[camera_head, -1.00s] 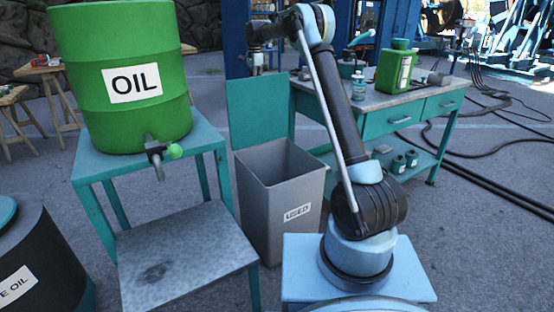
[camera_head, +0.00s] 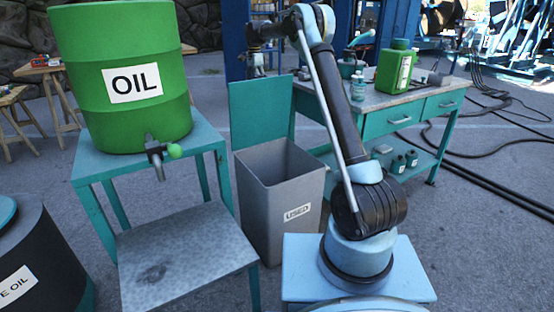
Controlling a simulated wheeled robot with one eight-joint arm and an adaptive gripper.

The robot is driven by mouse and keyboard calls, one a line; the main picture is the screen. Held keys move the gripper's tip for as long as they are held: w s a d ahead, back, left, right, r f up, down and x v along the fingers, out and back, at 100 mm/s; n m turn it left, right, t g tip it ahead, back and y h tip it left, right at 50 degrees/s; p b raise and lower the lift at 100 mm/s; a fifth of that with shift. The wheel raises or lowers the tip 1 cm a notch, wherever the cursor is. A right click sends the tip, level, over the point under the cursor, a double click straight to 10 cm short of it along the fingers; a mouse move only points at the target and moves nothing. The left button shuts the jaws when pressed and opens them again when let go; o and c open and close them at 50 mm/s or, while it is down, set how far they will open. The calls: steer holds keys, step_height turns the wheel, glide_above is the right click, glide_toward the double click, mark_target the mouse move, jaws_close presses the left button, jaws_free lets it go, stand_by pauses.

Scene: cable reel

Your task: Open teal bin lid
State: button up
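The bin (camera_head: 268,215) is a grey open-topped box with a "USED" label, standing on the ground in the middle of the camera_head view. Its teal lid (camera_head: 262,115) stands up at the back edge of the bin, so the mouth is uncovered and the grey inside walls show. My gripper (camera_head: 256,70) is small and dark at the end of my raised arm. It appears just above the lid's top edge. Its fingers are too small and dark to tell open from shut, and their lower part may be hidden by the lid.
A teal stand (camera_head: 95,165) with a green oil drum (camera_head: 125,60) is left of the bin. A workbench (camera_head: 390,105) with a green canister (camera_head: 395,68) and bottles is at right. A dark barrel (camera_head: 45,255) is at lower left. Hoses (camera_head: 470,178) cross the ground at right.

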step_height(320, 180, up, 7)
stand_by(1.0)
